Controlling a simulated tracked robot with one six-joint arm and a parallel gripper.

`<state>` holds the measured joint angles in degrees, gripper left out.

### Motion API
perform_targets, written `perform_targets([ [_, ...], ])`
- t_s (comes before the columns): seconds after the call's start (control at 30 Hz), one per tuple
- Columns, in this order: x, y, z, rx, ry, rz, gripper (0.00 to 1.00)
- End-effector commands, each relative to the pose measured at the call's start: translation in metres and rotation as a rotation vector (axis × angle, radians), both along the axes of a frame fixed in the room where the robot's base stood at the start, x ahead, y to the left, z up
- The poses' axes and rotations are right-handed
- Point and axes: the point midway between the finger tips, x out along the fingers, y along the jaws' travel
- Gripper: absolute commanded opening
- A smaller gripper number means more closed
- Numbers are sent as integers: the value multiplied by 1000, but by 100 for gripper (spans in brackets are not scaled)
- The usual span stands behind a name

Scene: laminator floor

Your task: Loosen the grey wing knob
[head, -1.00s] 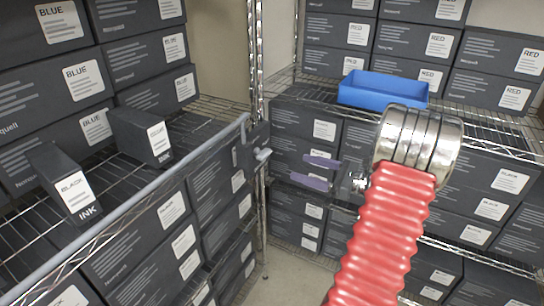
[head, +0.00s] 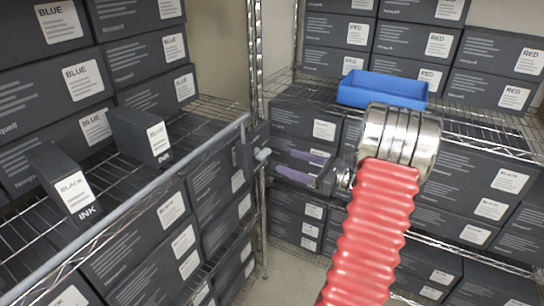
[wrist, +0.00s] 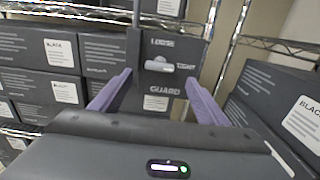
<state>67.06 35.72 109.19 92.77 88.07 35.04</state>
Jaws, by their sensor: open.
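The grey wing knob (wrist: 158,64) sits on a dark panel (wrist: 160,88) in the wrist view. Its wing lies roughly level, its right end by the word TIGHT; LOOSE is printed above it and GUARD below. In the head view the knob (head: 262,154) shows small on the shelf post, at the end of a grey guard rail (head: 150,203). My gripper (head: 285,162) is open, its purple fingers pointing at the panel from the right. In the wrist view the fingers of my gripper (wrist: 158,79) stand left and right of the knob, apart from it, with nothing between them.
Wire shelves with dark ink boxes stand left and behind. Two narrow BLACK ink boxes (head: 66,183) (head: 140,136) stand on the left shelf behind the rail. A blue bin (head: 382,90) sits on the back shelf above my gripper. A metal post (head: 256,60) rises beside the panel.

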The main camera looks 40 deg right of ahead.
Motion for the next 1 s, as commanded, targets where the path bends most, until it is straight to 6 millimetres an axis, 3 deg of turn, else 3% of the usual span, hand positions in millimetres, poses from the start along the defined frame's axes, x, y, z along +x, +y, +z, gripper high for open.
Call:
perform_targets([
  [0.3,48,18,0,-1,0,4,69],
  [0.5,69,25,0,0,0,3,69],
  [0.9,76,27,0,0,0,1,69],
  [1.0,76,28,0,0,0,1,62],
])
